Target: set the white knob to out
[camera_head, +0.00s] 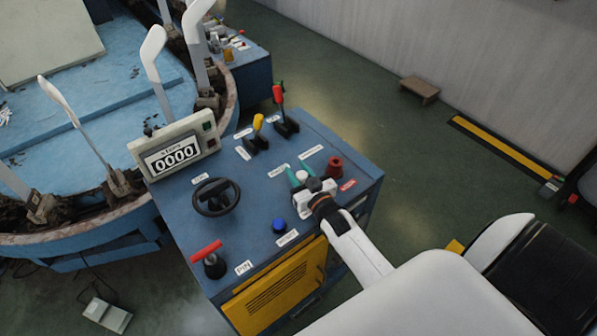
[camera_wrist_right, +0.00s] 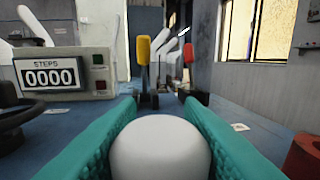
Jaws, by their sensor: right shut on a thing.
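The white knob (camera_wrist_right: 160,152) is large and round at the bottom of the right wrist view, between the two teal fingers of my right gripper (camera_wrist_right: 160,112). The fingers press on its left and right sides, so the gripper is shut on it. Small white labels (camera_head: 311,151) lie beside the gripper, too small to read. The knob's setting cannot be told. My left gripper is not in view.
A red knob (camera_head: 334,166) stands close right of the gripper, a blue button (camera_head: 279,226) in front. Yellow (camera_head: 257,123) and red (camera_head: 278,95) levers stand behind. A black handwheel (camera_head: 215,197), a red T-handle (camera_head: 207,254) and a counter reading 0000 (camera_head: 172,158) are left.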

